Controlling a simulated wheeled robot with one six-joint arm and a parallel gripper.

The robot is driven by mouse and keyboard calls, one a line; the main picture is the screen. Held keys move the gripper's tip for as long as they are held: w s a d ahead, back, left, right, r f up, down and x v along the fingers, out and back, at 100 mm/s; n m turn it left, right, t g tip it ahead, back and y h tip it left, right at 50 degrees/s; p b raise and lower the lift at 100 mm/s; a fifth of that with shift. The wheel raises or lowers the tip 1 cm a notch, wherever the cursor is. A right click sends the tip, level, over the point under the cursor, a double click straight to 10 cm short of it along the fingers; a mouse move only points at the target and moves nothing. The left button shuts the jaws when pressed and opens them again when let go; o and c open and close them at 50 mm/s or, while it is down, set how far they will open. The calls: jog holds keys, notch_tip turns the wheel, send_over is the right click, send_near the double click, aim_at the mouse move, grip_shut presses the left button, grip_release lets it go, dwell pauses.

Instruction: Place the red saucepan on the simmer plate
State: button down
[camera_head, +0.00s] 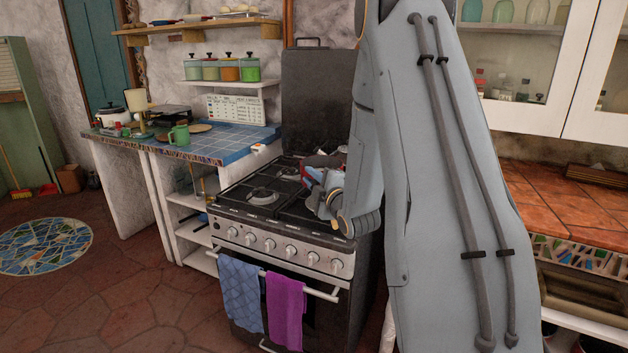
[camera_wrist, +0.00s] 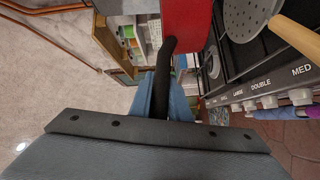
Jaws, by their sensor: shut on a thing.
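The red saucepan (camera_head: 322,161) shows in part above the right side of the stove in the head view, mostly behind my arm. In the wrist view, its red side (camera_wrist: 186,22) is at the top and its black handle (camera_wrist: 166,62) runs down between my fingers. My gripper (camera_head: 326,187) is shut on that handle; its blue fingers (camera_wrist: 166,98) flank it in the wrist view. A grey perforated disc with a wooden handle, apparently the simmer plate (camera_wrist: 248,16), lies over the stove top, right of the pan in the wrist view. The pan's underside is hidden.
The black stove (camera_head: 232,196) has a row of front knobs and blue and purple towels on its rail. Its raised lid (camera_head: 316,95) stands behind. A blue-tiled counter (camera_head: 225,150) with a green mug (camera_head: 179,136) is at left. An orange-tiled counter (camera_head: 560,205) is at right.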

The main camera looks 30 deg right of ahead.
notch_tip(320, 180, down, 7)
jog(key=d+p, duration=0.1)
jog(key=shift+s+d+f+h, duration=0.2)
jog(key=shift+d+h, duration=0.1)
jog(key=shift+d, duration=0.1)
jog(key=shift+f, duration=0.15)
dwell(0.4)
jog(key=c, duration=1.7)
grip_release()
jog(key=shift+f, duration=0.1)
jog(key=shift+o, duration=0.2)
jog(key=s+b, duration=0.2)
jog(key=s, duration=1)
jog(key=shift+a+r, duration=0.2)
jog(key=shift+a, duration=0.2)
